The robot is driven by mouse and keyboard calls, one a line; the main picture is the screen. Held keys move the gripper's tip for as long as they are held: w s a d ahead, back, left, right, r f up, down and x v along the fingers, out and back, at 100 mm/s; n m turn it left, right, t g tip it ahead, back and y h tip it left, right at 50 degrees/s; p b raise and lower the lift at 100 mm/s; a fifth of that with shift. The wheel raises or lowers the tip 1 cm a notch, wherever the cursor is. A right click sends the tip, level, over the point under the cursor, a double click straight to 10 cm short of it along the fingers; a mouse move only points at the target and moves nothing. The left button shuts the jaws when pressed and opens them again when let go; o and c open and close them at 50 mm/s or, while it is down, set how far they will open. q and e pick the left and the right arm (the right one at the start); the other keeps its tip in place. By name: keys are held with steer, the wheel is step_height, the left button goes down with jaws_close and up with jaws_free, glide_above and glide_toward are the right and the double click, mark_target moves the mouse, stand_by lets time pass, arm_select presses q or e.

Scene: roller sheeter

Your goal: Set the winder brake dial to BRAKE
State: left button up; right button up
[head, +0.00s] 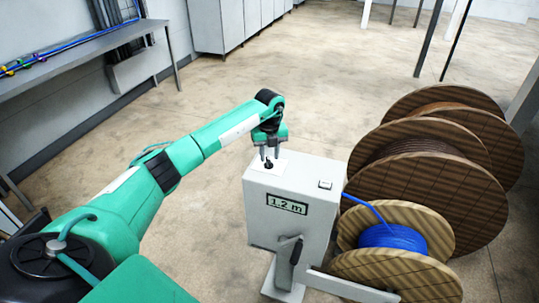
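The winder brake dial (268,164) is a small black knob on a white plate on top of the grey winder cabinet (258,225). My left gripper (269,157) points down right over the dial. Its two fingers are a little apart, with the tips at about the knob's height in the picture. I cannot tell whether they touch the knob. The dial's markings are too small to read, and the gripper partly hides the plate, so its setting cannot be told. My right gripper is not in view.
A display reading 1.2 m (287,203) and a small button (325,184) are on the cabinet. A black lever (295,250) is on its front. A reel of blue cable (395,238) and large wooden reels (430,185) stand at the right. A bench (90,45) is at the back left.

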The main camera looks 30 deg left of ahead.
mark_target(269, 163)
arm_select(q)
steer(key=shift+f, duration=1.1)
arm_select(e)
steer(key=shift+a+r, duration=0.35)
arm_select(q)
jaws_close()
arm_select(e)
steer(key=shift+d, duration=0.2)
